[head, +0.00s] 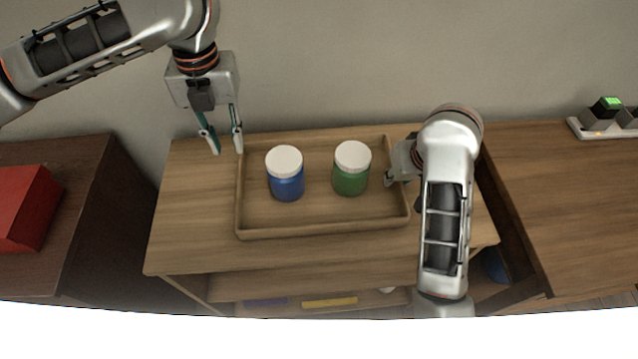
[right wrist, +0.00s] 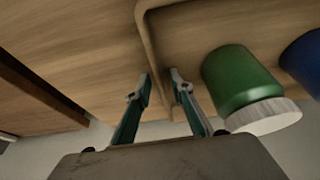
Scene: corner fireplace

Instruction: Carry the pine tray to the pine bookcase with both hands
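The pine tray (head: 320,229) rests on top of the light wood unit with open shelves below, which looks like the pine bookcase (head: 190,255). In it stand a blue jar (head: 286,184) and a green jar (head: 350,180), both upright with white lids. My left gripper (head: 227,150) is open and empty at the tray's back left corner, one finger outside and the other by the wall. My right gripper (right wrist: 162,82) is open, its fingers on either side of the tray's right wall (right wrist: 148,40). In the head view my right arm partly hides that gripper.
A dark cabinet with a red box (head: 25,210) stands at the left. A brown wooden table (head: 570,200) with a power strip (head: 600,128) stands at the right. The wall is close behind. Lower shelves hold a yellow item (head: 330,302) and a blue one.

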